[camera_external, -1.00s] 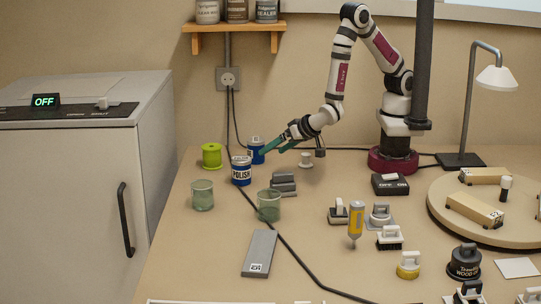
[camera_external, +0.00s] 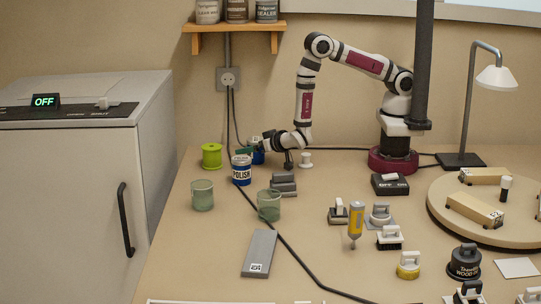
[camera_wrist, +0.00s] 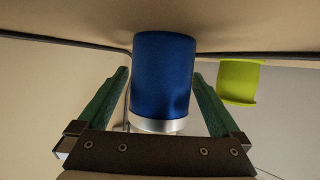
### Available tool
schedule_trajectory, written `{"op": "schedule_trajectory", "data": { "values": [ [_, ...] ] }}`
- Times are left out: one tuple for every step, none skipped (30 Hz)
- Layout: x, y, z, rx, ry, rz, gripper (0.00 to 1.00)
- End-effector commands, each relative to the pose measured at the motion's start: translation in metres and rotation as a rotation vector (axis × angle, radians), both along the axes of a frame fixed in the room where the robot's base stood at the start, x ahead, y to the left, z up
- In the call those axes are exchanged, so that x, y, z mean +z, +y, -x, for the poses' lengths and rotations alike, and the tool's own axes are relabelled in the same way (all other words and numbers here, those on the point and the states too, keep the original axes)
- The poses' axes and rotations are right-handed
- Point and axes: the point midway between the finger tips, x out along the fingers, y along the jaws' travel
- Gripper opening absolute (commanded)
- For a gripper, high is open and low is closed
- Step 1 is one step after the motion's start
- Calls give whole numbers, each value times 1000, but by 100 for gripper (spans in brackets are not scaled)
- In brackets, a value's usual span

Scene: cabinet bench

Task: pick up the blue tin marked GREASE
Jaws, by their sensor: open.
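A blue tin (camera_external: 258,157) stands at the back of the bench, partly hidden by my gripper; its label cannot be read. Another blue tin with a white band marked POLISH (camera_external: 241,172) stands just in front of it. My gripper (camera_external: 246,152) is low at the back tin, its green fingers pointing left. In the wrist view a plain blue tin (camera_wrist: 162,78) with a silver rim sits between the two open green fingers, with a small gap on each side. No marking shows on that side.
A lime green spool (camera_external: 211,155) stands left of the tins and also shows in the wrist view (camera_wrist: 238,82). Two green glasses (camera_external: 202,195) and stacked grey blocks (camera_external: 283,184) stand in front. A white knob-like item (camera_external: 305,159) is to the right. A black cable runs behind.

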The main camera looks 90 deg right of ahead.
Motion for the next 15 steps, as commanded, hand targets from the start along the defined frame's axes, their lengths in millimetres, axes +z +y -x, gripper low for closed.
{"op": "schedule_trajectory", "data": {
  "values": [
    [-3,-4,-3,-2,1,0,100],
    [-3,-5,-5,-2,1,0,100],
    [-4,-6,-6,-1,0,0,100],
    [-4,-6,-6,0,0,0,100],
    [-4,-6,-6,0,0,0,100],
    [-3,-6,-6,0,0,0,100],
    [-3,-6,-6,0,0,0,100],
    [-3,-6,-6,0,0,0,100],
    [-4,-5,-6,0,0,0,95],
    [-3,-5,-6,0,0,0,89],
    [-3,-5,-6,0,0,0,84],
    [-3,-5,-6,0,0,0,77],
    [-3,-5,-6,0,1,-1,71],
    [-3,-5,-6,0,0,0,66],
    [-3,-5,-6,0,1,-1,59]
  ]
}}
